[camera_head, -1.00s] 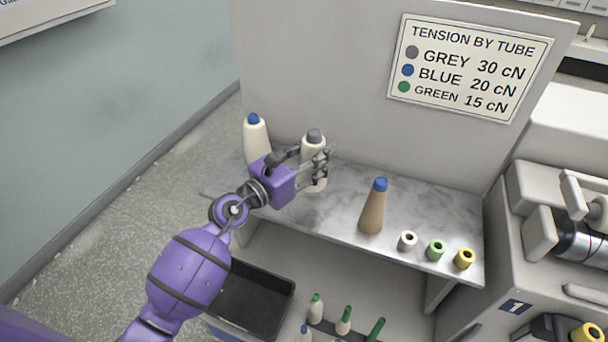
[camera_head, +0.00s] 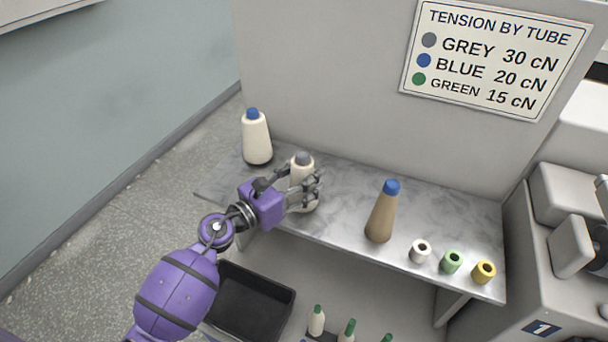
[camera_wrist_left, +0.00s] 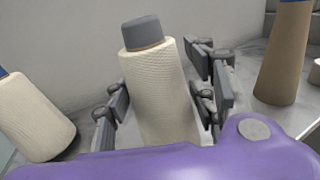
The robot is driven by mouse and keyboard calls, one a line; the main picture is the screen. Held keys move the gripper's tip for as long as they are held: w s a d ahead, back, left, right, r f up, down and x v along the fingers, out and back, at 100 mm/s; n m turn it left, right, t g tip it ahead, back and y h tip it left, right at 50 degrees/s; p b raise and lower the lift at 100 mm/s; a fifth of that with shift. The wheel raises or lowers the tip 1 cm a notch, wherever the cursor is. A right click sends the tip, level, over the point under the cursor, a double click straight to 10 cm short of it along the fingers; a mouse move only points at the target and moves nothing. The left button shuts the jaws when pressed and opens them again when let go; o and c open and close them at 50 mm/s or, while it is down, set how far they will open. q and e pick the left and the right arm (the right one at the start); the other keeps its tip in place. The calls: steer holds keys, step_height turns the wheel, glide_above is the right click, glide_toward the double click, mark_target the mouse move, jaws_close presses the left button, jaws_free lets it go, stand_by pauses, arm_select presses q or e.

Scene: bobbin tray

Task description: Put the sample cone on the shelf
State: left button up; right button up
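The sample cone, a cream yarn cone with a grey tip (camera_head: 302,172), is upright at the shelf's front left half. My left gripper (camera_head: 306,190) has its fingers around the cone's sides and appears shut on it. In the left wrist view the cone (camera_wrist_left: 160,95) fills the space between the fingers (camera_wrist_left: 163,103). The cone's base is partly hidden, so I cannot tell whether it touches the shelf. The marbled shelf (camera_head: 343,198) runs below a grey panel. My right gripper is not in view.
A cream cone with a blue tip (camera_head: 256,140) stands at the back left. A brown cone with a blue tip (camera_head: 382,215) stands to the right, beside white (camera_head: 419,252), green (camera_head: 451,262) and yellow (camera_head: 484,271) tubes. A black tray (camera_head: 250,305) sits below.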

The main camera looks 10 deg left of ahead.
arm_select(q)
steer(key=shift+o, duration=1.2)
steer(key=shift+s, duration=0.1)
